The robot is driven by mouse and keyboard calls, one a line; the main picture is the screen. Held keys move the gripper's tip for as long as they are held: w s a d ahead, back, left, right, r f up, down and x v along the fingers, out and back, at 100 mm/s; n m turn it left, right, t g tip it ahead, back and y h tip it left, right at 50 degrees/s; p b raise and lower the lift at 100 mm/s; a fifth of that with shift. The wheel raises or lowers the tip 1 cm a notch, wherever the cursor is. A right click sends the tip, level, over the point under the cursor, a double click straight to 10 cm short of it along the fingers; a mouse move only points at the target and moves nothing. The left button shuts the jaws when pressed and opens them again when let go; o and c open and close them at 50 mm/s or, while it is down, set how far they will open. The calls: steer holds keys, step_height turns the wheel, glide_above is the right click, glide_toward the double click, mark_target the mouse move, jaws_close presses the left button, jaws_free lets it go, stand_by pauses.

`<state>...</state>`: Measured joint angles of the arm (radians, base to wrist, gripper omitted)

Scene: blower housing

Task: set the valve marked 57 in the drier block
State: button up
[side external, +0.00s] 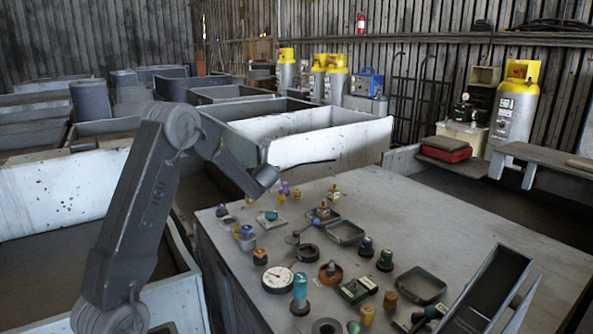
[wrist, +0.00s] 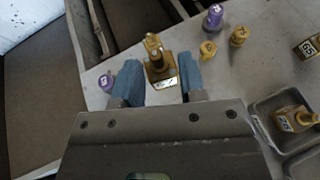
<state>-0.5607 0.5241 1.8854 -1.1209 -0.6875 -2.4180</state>
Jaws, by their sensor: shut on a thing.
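My gripper (wrist: 161,78) is shut on a brass valve (wrist: 155,52), which stands between its two blue fingers in the wrist view. A pale tag on the valve's near side is too small to read. In the side view my gripper's end is over the table's far left corner, and the valve cannot be made out there. Another brass valve with a tag (wrist: 294,121) lies in a grey tray (wrist: 262,125) at the right of the wrist view. A third tagged brass valve (wrist: 305,48) is at the upper right edge. I cannot tell which thing is the drier block.
Purple-topped parts (wrist: 213,17) and small brass parts (wrist: 239,36) stand near my gripper. The table's right side (side external: 470,225) is mostly clear.

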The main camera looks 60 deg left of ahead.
steer(key=s+f+n+g, duration=0.1)
steer(key=s+f, duration=0.1)
steer(key=s, duration=0.9)
steer(key=shift+d+n+g+y, duration=0.25)
steer(key=shift+n+g+y, duration=0.05)
steer(key=shift+y, duration=0.1)
steer(key=shift+f, duration=2.2)
steer(key=shift+f, duration=0.75)
steer(key=o, duration=1.6)
steer(key=shift+d+f, duration=0.1)
steer(key=shift+c, duration=0.2)
step_height(320, 180, up, 8)
steer(key=shift+f, duration=0.2)
